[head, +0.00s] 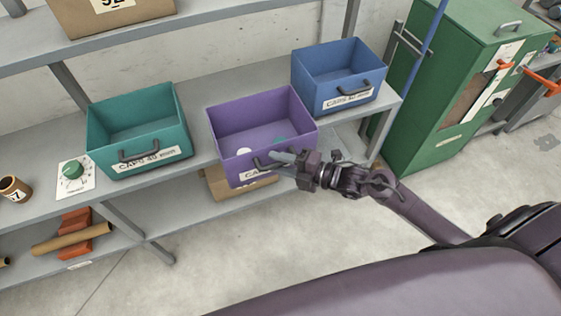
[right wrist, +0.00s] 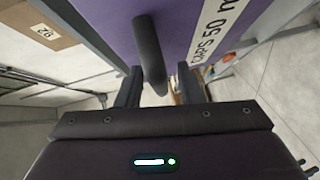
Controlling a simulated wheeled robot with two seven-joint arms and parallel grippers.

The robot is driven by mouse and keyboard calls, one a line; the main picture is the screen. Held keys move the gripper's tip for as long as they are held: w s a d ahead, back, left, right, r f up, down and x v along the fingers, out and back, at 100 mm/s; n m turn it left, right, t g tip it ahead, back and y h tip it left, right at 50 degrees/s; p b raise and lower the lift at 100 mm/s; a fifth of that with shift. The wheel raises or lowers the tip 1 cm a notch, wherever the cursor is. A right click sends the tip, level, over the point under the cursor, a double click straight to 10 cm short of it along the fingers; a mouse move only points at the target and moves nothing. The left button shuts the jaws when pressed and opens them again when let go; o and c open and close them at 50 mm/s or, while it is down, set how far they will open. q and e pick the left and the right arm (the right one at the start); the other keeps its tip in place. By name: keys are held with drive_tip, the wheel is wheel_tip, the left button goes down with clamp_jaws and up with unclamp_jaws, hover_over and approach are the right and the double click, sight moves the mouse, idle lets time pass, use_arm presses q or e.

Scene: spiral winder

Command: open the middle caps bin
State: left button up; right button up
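The middle caps bin (head: 225,145) is purple and open-topped, with a white label (right wrist: 222,30) reading "CAPS 50 m…". In the head view its front juts out past the shelf edge. A white round piece (head: 244,152) and a teal piece show inside. My right gripper (head: 275,160) is at its front handle, covering part of the label. In the right wrist view the dark handle (right wrist: 150,50) lies between the two fingers (right wrist: 158,88), nearer the left one, with a gap to the right finger. The fingers look open around it. My left gripper is not in view.
A teal caps bin (head: 125,155) stands left and a blue one (head: 340,90) right on the grey shelf (head: 205,90). A cardboard box is under the purple bin. A green cabinet (head: 450,100) stands right; the floor in front is clear.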

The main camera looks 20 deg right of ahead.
drive_tip(key=b+v, duration=0.1)
drive_tip(key=v, duration=0.6)
drive_tip(key=shift+s+d+b, duration=0.3)
drive_tip(key=shift+b, duration=0.1)
idle(0.4)
